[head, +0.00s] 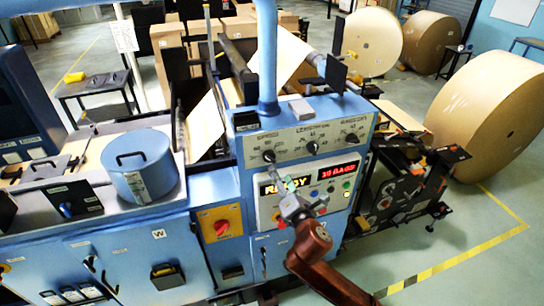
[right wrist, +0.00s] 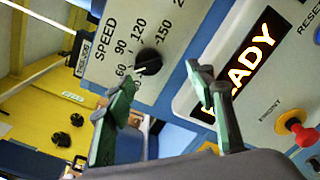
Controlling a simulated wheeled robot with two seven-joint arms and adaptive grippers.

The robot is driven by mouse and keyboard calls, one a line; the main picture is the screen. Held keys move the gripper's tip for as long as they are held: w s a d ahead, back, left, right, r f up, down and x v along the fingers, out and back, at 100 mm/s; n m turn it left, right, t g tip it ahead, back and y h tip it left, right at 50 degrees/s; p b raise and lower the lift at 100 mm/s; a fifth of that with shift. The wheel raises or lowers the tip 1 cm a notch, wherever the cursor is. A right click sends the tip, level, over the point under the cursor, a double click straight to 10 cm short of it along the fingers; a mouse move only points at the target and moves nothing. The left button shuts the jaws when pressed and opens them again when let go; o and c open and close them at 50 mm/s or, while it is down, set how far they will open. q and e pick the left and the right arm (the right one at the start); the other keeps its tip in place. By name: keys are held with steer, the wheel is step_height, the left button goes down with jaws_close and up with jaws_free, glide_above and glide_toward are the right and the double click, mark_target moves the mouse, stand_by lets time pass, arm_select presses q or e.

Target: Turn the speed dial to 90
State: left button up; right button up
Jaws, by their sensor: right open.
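The speed dial (head: 269,156) is a small black knob at the left of the grey control panel on the blue machine. In the right wrist view the dial (right wrist: 148,62) sits below the printed 120 and 150. Its white pointer mark seems to point down-left, near the 60 rather than the 90. My right gripper (head: 291,187) is in front of the panel, below the dial. In the wrist view its open fingers (right wrist: 160,92) are spread to either side below the dial, with nothing between them and no visible contact. My left gripper is not in view.
Two more dials (head: 313,148) sit to the right on the panel. Below are a lit READY display (right wrist: 250,65), a red-digit display (head: 338,172) and a red knob on yellow (right wrist: 297,128). A blue lidded drum (head: 140,168) stands left; a large kraft roll (head: 490,115) stands right.

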mark_target(272, 160)
steer(key=shift+n, duration=0.3)
steer(key=w+a, duration=0.1)
steer(key=w, duration=0.1)
steer(key=w+a+r, duration=0.1)
steer(key=w, duration=0.1)
steer(key=w+a+p, duration=0.1)
steer(key=w, duration=0.2)
steer(key=shift+r, duration=0.35)
steer(key=shift+s, duration=0.1)
steer(key=c, duration=1.2)
